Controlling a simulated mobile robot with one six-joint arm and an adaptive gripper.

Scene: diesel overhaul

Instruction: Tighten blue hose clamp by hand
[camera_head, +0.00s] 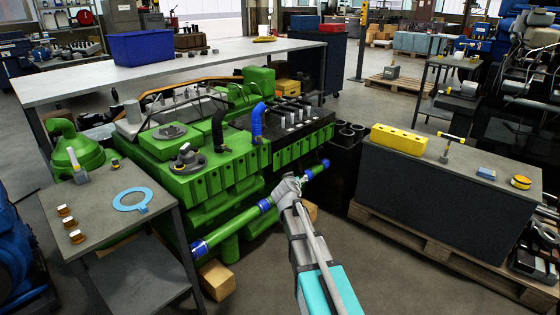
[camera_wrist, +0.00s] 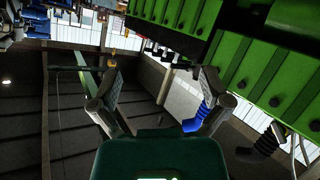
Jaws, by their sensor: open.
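A blue ribbed hose (camera_head: 257,122) rises from the top of the green engine (camera_head: 195,160) in the head view. It also shows in the wrist view (camera_wrist: 204,110), partly behind my right finger. Blue bands sit on the green pipe along the engine's front: one at its near left end (camera_head: 199,248), one at its middle (camera_head: 265,204), others to the right (camera_head: 309,174). I cannot tell which blue part is the hose clamp. My gripper (camera_head: 287,187) appears in front of the engine by the pipe. In the wrist view my gripper (camera_wrist: 160,82) is open, with nothing seen between its fingers.
A bench (camera_head: 440,180) at right carries a yellow block (camera_head: 399,140). A black ribbed hose (camera_wrist: 270,140) stands near the blue one. A wooden block (camera_head: 217,280) lies on the floor.

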